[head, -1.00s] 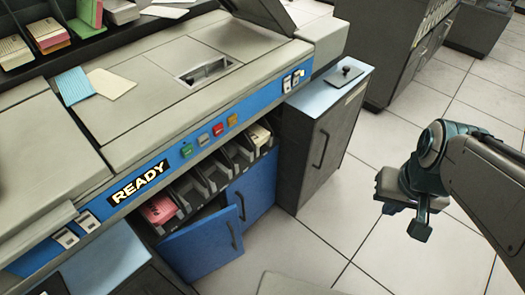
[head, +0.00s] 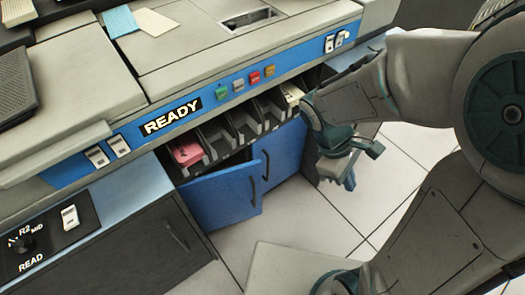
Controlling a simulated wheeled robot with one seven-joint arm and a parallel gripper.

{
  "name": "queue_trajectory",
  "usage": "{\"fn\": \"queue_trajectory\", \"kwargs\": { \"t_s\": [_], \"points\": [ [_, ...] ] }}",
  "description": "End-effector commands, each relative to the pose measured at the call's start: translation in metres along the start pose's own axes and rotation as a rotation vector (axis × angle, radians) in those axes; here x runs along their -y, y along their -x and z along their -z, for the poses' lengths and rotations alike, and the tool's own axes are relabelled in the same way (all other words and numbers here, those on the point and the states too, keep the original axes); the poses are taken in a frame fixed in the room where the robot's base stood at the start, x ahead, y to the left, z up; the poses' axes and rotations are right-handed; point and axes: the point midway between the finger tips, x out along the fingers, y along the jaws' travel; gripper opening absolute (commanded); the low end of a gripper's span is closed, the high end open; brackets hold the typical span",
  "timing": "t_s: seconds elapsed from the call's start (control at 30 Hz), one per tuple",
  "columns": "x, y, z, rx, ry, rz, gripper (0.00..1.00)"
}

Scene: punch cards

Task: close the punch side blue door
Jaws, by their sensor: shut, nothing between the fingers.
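Two blue doors sit below the card bins on the front of the machine. The left blue door (head: 220,197) stands ajar, swung outward, with a dark gap along its top. The right blue door (head: 282,155) looks flush with the cabinet; part of it is behind the left door's edge. Each has a dark upright handle. I cannot tell from labels which is the punch side. My gripper (head: 354,168) is shut and empty, to the right of both doors and apart from the ajar one.
The READY panel (head: 172,117) and coloured buttons run above the bins. A pink card stack (head: 187,153) lies in the leftmost bin. A grey cabinet (head: 150,245) stands at front left. Tiled floor (head: 300,222) is open before the doors.

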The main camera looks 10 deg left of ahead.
Motion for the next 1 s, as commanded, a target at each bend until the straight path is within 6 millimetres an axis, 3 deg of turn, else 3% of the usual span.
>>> {"fn": "queue_trajectory", "kwargs": {
  "t_s": [0.03, 0.37, 0.6, 0.8, 1.0],
  "points": [
    [0.004, -0.013, 0.017, 0.075, 0.145, -0.035, 0.0],
    [0.016, -0.054, 0.106, 0.582, 0.989, -0.277, 0.0],
    [0.044, -0.079, 0.186, 1.051, 1.521, -0.466, 0.0],
    [0.086, -0.103, 0.251, 1.505, 1.85, -0.619, 0.0],
    [0.124, -0.124, 0.291, 1.865, 1.998, -0.718, 0.0]
  ]
}}
